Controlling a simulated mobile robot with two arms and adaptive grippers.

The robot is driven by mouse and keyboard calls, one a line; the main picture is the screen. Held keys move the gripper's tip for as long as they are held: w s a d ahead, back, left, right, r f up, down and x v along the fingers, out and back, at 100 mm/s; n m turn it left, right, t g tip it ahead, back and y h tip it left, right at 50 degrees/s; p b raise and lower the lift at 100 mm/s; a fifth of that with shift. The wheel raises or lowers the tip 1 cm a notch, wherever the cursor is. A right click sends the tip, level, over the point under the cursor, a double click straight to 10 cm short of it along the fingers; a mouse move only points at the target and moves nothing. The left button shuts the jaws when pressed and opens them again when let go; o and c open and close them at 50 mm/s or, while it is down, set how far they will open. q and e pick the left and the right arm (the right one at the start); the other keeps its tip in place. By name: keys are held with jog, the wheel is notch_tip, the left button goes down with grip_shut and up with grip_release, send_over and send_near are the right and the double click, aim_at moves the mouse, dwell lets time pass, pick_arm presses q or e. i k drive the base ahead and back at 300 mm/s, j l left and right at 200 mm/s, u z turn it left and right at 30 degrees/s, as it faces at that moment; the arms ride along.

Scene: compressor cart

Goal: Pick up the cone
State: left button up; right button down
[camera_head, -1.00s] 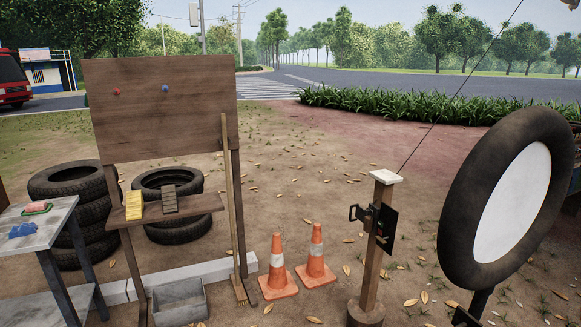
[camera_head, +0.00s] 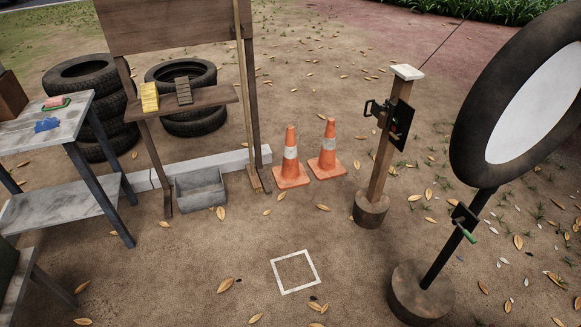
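Two orange traffic cones with white bands stand upright on the dirt, side by side. The left cone (camera_head: 291,160) is a little nearer to me, beside the foot of the wooden board stand. The right cone (camera_head: 328,150) stands just behind it and to its right. Their square bases are close together; I cannot tell whether they touch. Neither of my grippers shows in the view.
A white square outline (camera_head: 295,272) lies on open dirt. A wooden post (camera_head: 385,150) and a tire mirror on a round base (camera_head: 421,291) stand right. A grey bin (camera_head: 200,188), a kerb (camera_head: 235,161), a wooden board stand (camera_head: 180,30) and a metal table (camera_head: 65,209) are left.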

aim_at(292, 173)
jog(key=i+z, duration=0.1)
jog(key=i, duration=0.5)
jog(key=i+j, duration=0.2)
jog(key=i, duration=0.45)
jog(key=l+z, duration=0.05)
